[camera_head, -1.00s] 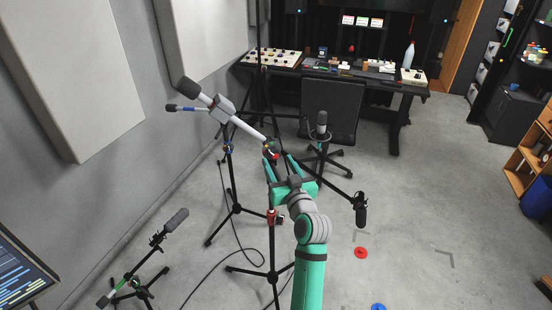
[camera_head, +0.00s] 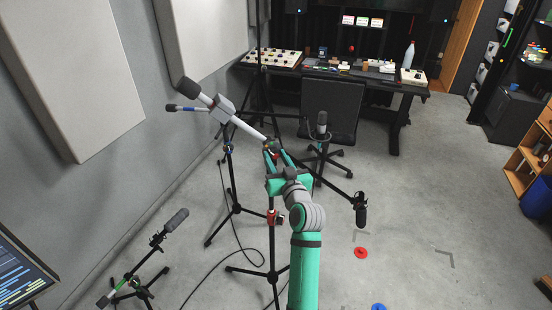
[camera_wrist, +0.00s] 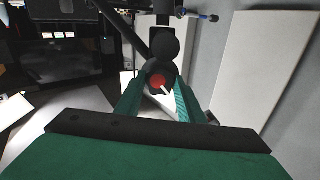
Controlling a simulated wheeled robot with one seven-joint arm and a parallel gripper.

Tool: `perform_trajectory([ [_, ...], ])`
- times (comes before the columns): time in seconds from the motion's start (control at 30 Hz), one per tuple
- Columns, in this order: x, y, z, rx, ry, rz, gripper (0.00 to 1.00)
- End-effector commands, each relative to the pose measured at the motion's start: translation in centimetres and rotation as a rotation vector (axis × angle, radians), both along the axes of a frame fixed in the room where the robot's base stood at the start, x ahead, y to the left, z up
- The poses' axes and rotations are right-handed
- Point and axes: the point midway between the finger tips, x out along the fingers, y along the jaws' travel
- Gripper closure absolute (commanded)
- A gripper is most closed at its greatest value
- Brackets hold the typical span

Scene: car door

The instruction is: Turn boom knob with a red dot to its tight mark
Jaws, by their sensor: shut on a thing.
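The boom knob with a red dot (camera_wrist: 157,81) is a dark round knob in the middle of the wrist view. A white pointer line runs from its red face towards the lower right. My gripper (camera_wrist: 155,100) has a teal finger on each side of the knob and is shut on it. In the head view my gripper (camera_head: 273,152) reaches the joint at the top of the middle stand (camera_head: 271,240), where the knob is mostly hidden by the fingers. The stand has a red collar and a boom crossing at that joint. I cannot make out the tight mark.
A microphone (camera_head: 361,210) hangs on the boom's lower right end. Another stand (camera_head: 232,180) with a blue clamp is close on the left, and a low one (camera_head: 140,285) is farther left. An office chair (camera_head: 331,110) is behind. The floor at right is mostly clear.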

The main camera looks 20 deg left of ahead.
Motion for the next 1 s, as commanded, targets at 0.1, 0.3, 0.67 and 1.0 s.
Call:
perform_trajectory([
  [0.1,-0.03,0.02,-0.03,0.016,0.012,0.001,0.88],
  [0.3,-0.05,0.07,-0.02,0.091,0.066,0.001,0.88],
  [0.67,-0.08,0.12,-0.02,0.321,0.232,0.002,0.88],
  [1.0,-0.07,0.09,-0.02,0.499,0.362,0.001,0.88],
])
